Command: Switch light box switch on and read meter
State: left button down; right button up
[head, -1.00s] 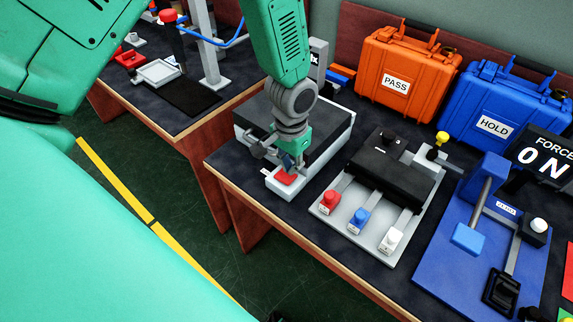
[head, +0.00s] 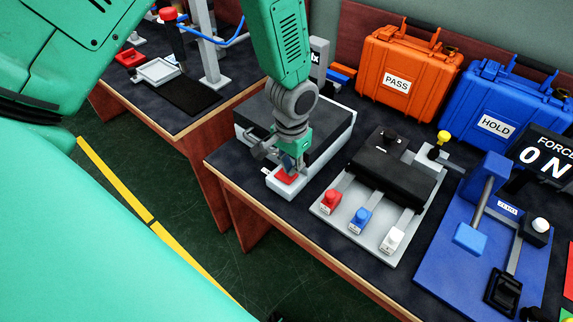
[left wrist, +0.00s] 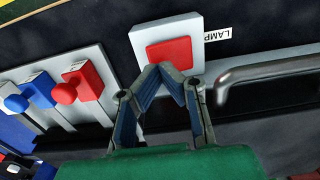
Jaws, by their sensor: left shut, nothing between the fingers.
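The lamp switch is a red rocker (head: 285,178) on a small white block at the front of the light box (head: 328,140), a pale box with a black top. In the left wrist view the red rocker (left wrist: 168,53) sits beside a LAMP label (left wrist: 217,34). My left gripper (head: 289,168) is shut and empty, pointing down over the rocker. In the left wrist view its fingertips (left wrist: 163,69) overlap the rocker's near edge; I cannot tell whether they touch it. The meter, a grey panel marked "lx" (head: 317,60), stands behind the box, its reading mostly hidden by my arm.
Right of the light box is a grey plate with red (head: 330,201), blue and white buttons. Further right is a blue force rig (head: 440,265) with a display (head: 545,160). Orange (head: 408,65) and blue (head: 505,112) cases stand behind.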

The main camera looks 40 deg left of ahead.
pick_arm(q)
jog(key=shift+d+f, duration=0.1)
jog(key=shift+f, duration=0.3)
jog(key=shift+f+b, duration=0.5)
jog(key=shift+f, duration=0.15)
dwell(0.4)
notch_tip(320, 180, up, 7)
jog(key=p, duration=0.6)
jog(key=shift+r+p, duration=0.1)
jog(key=shift+p, duration=0.3)
